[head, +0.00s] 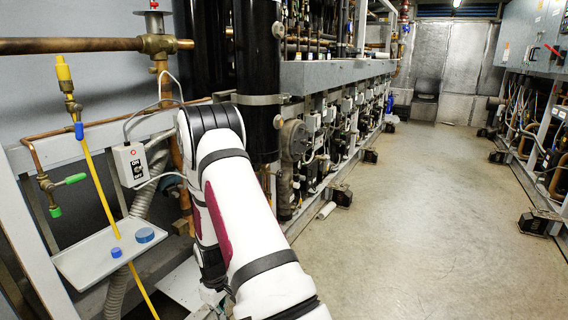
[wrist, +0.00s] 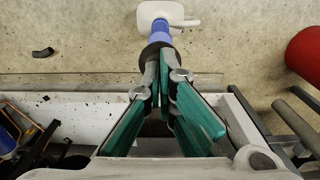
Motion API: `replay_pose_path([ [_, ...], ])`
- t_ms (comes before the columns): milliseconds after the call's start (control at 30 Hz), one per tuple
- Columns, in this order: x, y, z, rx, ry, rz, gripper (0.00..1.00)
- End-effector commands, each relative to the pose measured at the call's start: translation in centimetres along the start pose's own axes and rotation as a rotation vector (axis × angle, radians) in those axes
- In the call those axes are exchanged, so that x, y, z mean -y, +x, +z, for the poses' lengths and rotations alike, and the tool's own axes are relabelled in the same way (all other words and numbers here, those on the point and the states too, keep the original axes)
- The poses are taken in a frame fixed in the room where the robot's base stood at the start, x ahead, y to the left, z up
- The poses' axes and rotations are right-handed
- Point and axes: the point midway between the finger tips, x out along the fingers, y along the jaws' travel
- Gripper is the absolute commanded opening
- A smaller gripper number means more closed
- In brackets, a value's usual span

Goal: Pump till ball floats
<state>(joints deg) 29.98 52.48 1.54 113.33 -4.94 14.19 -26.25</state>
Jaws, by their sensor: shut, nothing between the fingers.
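My gripper (wrist: 159,62) shows in the wrist view with its teal-padded fingers closed together and nothing between them. Just beyond the fingertips is a pump-like part: a blue-violet cylinder (wrist: 160,33) with a dark ring at its near end and a white rounded piece (wrist: 163,14) with a side stub at its far end. The fingertips overlap the dark ring in the picture; I cannot tell whether they touch it. I can make out no ball in either view.
In the head view, a white tray (head: 82,262) with blue caps stands at the left beside a yellow hose (head: 97,183). A switch box (head: 130,165) and compressor rack (head: 335,72) are behind. The floor aisle at right is clear. A red cylinder (wrist: 306,60) is at the wrist view's right.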

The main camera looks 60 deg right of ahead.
Motion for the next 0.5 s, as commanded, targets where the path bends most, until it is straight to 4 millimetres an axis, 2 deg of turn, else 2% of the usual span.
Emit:
replay_pose_path([
  [500,0.0,4.3,0.1,0.003,0.001,-0.001,0.00],
])
